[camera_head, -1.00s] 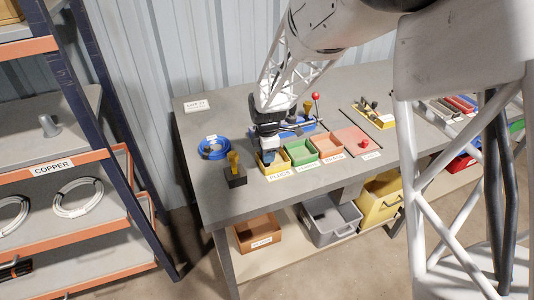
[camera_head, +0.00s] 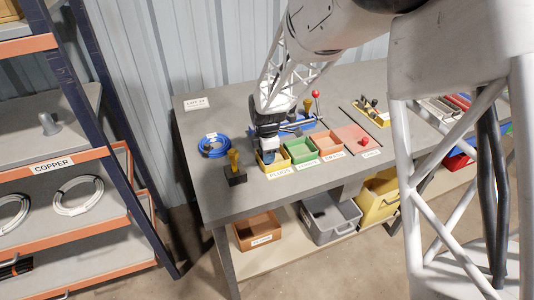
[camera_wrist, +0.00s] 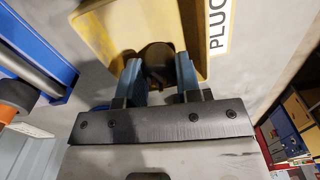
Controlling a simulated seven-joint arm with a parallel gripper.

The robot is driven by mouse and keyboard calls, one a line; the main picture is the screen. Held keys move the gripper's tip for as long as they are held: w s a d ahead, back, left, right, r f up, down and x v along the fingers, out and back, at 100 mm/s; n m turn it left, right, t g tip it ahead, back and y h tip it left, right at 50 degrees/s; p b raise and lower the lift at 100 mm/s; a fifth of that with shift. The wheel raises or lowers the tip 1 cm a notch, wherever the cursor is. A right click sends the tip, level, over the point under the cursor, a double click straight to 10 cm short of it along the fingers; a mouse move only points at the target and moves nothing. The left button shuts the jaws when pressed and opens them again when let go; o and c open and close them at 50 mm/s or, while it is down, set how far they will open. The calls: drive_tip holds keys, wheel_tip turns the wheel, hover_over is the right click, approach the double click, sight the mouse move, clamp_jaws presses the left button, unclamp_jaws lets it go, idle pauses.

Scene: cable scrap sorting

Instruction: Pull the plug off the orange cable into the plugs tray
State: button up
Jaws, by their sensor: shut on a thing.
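My gripper (camera_head: 268,157) is over the yellow plugs tray (camera_head: 284,165) at the front of the bench. In the wrist view, its two blue fingers (camera_wrist: 157,76) are shut on a dark plug (camera_wrist: 156,54). The plug shows against the yellow tray (camera_wrist: 100,32), and I cannot tell whether it touches the tray floor. An orange piece (camera_wrist: 16,95) shows at the left edge of the wrist view, beside a blue fixture (camera_wrist: 45,55). I cannot tell whether it is the orange cable. No cable is seen running from the plug.
Right of the plugs tray stand a green tray (camera_head: 301,164) and a salmon tray (camera_head: 329,154). The blue fixture (camera_head: 290,130) with a red-knobbed lever (camera_head: 316,94) stands behind them. A black block with a yellow handle (camera_head: 235,178) and a blue coil (camera_head: 213,146) are to the left.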

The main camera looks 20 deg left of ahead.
drive_tip(key=o, duration=1.1)
drive_tip(key=shift+r, duration=0.15)
drive_tip(key=shift+r, duration=3.4)
